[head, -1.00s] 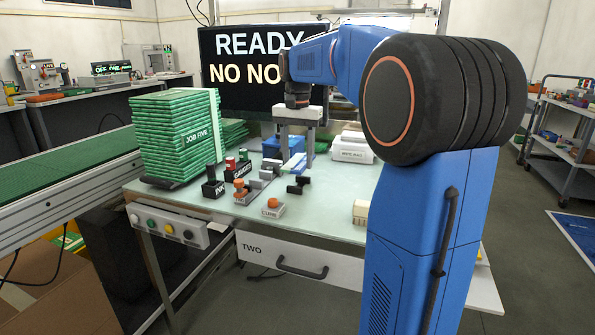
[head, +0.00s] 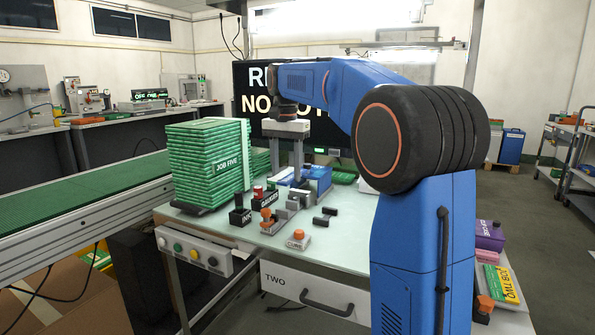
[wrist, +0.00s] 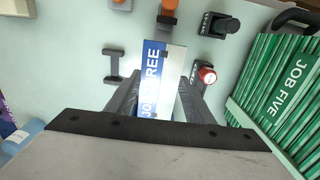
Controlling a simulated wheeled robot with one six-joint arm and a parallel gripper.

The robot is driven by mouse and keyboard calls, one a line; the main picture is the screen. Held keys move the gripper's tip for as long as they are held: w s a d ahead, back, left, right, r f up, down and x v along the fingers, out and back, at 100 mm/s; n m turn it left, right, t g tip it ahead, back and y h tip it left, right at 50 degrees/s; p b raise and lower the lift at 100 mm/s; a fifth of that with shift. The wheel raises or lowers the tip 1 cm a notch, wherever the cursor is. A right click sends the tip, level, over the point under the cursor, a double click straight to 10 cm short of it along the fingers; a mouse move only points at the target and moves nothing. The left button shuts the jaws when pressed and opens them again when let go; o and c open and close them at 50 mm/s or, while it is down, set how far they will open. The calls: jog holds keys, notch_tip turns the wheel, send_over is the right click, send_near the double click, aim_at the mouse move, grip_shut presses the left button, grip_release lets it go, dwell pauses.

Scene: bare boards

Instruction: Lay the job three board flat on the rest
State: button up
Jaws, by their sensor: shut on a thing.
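The job three board (wrist: 152,75) is blue and white, with its lettering partly covered by a finger in the wrist view. My gripper (wrist: 160,100) is shut on it. In the head view my gripper (head: 298,180) hangs fingers down over the middle of the table, behind the small blocks. I cannot tell which piece is the rest.
A tall JOB FIVE stack (head: 208,160) stands left of my gripper.

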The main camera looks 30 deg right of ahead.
jog(key=shift+f, duration=0.15)
jog(key=shift+f, duration=4)
jog(key=shift+f, duration=0.35)
jog(key=o, duration=1.2)
jog(key=shift+c, duration=0.2)
notch_tip(320, 180, up, 17)
jog(key=shift+r, duration=0.2)
notch_tip(320, 180, up, 7)
send_over(286, 176)
jog(key=shift+w+d+r, duration=0.1)
jog(key=shift+w+r, duration=0.05)
jog(key=shift+r, duration=0.05)
